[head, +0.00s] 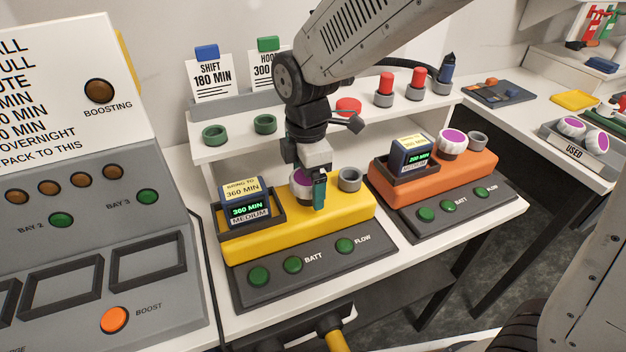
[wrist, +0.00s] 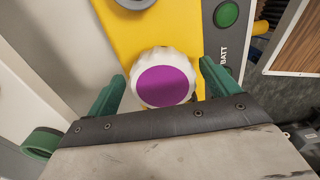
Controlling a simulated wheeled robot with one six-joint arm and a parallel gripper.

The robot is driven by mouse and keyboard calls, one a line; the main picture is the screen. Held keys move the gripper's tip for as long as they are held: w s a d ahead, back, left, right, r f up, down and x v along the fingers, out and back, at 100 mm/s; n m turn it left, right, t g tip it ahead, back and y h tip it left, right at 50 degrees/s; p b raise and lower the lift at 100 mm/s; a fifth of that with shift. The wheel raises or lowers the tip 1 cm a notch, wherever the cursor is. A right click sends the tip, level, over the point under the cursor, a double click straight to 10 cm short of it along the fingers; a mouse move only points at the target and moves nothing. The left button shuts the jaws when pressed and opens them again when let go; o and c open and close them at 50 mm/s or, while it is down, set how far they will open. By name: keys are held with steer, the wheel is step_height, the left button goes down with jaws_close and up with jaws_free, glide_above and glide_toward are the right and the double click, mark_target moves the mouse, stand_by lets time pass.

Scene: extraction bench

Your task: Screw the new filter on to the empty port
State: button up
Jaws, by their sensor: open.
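A white, ribbed filter with a purple top (wrist: 165,86) stands on the yellow unit (head: 235,245); in the head view my gripper partly hides it (head: 300,188). My gripper (head: 314,190) is open above it, its green fingers on either side of the filter in the wrist view (wrist: 161,78). I cannot tell whether they touch it. An empty grey port ring (head: 350,180) is just right of this filter on the yellow unit. The orange unit (head: 400,193) carries a similar purple-topped filter (head: 452,143) and another empty grey ring (head: 478,141).
A tray marked USED (head: 572,152) at the right holds two purple-topped filters (head: 597,142). Behind the units a white shelf (head: 236,148) carries green rings, red and blue pieces and sign cards. A grey control panel (head: 80,240) stands at the left. Display blocks sit in both units.

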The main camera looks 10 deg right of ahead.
steer(key=c, duration=1.1)
steer(key=m, duration=0.6)
steer(key=shift+w+r, duration=0.1)
steer(key=m, duration=1)
steer(key=shift+m, duration=0.4)
steer(key=m, duration=1)
steer(key=shift+m, duration=0.4)
